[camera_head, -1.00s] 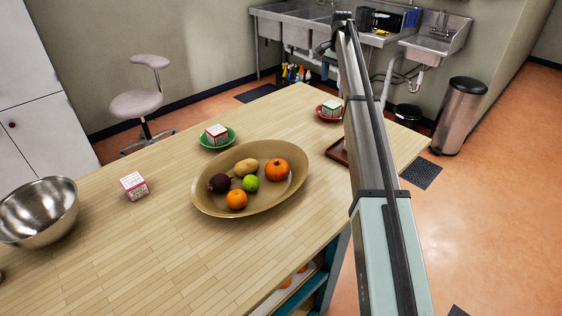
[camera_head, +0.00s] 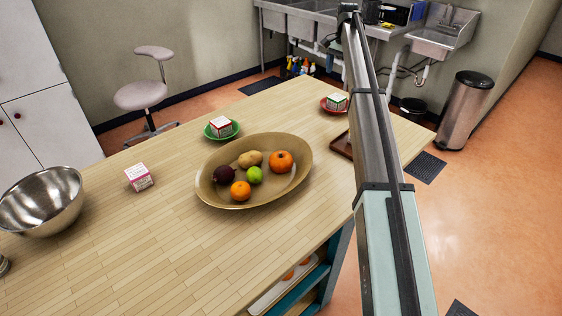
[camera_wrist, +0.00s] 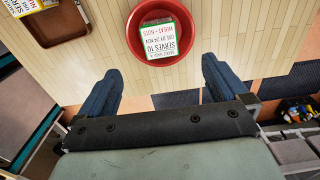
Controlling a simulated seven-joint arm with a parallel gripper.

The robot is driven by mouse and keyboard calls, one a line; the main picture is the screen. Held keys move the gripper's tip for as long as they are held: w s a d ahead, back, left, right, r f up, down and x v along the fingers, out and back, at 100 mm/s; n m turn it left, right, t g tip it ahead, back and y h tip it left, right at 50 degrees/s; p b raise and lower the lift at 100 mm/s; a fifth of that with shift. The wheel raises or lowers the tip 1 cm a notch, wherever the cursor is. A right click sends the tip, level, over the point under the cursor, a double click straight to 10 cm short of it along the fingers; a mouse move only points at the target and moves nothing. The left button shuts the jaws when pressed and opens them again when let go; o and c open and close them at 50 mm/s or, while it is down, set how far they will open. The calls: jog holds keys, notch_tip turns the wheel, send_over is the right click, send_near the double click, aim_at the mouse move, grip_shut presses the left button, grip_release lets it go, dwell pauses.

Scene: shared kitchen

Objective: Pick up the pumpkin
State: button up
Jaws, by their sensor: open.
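The pumpkin (camera_head: 281,161) is small, round and orange with a short stem. It lies at the right side of a wide tan bowl (camera_head: 262,199) on the wooden table, in the head view. The bowl also holds a potato (camera_head: 250,159), a dark purple round item (camera_head: 223,174), a green lime (camera_head: 255,175) and an orange (camera_head: 241,190). My gripper (camera_wrist: 160,85) is open and empty in the wrist view, its two blue-grey fingers spread apart near a red dish with a small box. The pumpkin is not in the wrist view.
A green plate (camera_head: 208,133) and a red dish (camera_wrist: 133,48) each hold a small box. A brown tray (camera_head: 341,147) lies near the table's right edge. A pink-and-white carton (camera_head: 139,177) and a metal bowl (camera_head: 42,207) stand at left. The table front is clear.

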jog(key=s+a+f+n+y, duration=0.1)
jog(key=s+f+n+y, duration=0.25)
jog(key=s+n, duration=0.4)
jog(key=n+y, duration=0.9)
jog(key=n, duration=1.1)
send_near(282, 154)
jog(key=a, duration=0.1)
jog(key=s+a, duration=0.1)
jog(key=a, duration=0.1)
jog(key=shift+s+a+f+m, duration=0.15)
jog(key=shift+s+a+m, duration=0.1)
jog(key=shift+w+f+x, duration=0.15)
jog(key=shift+x, duration=1.15)
jog(key=shift+w+f+x, duration=0.1)
jog(key=shift+w+x, duration=0.05)
jog(key=shift+x, duration=1.15)
jog(key=shift+d, duration=0.1)
jog(key=shift+c, duration=0.5)
jog(key=c, duration=1.3)
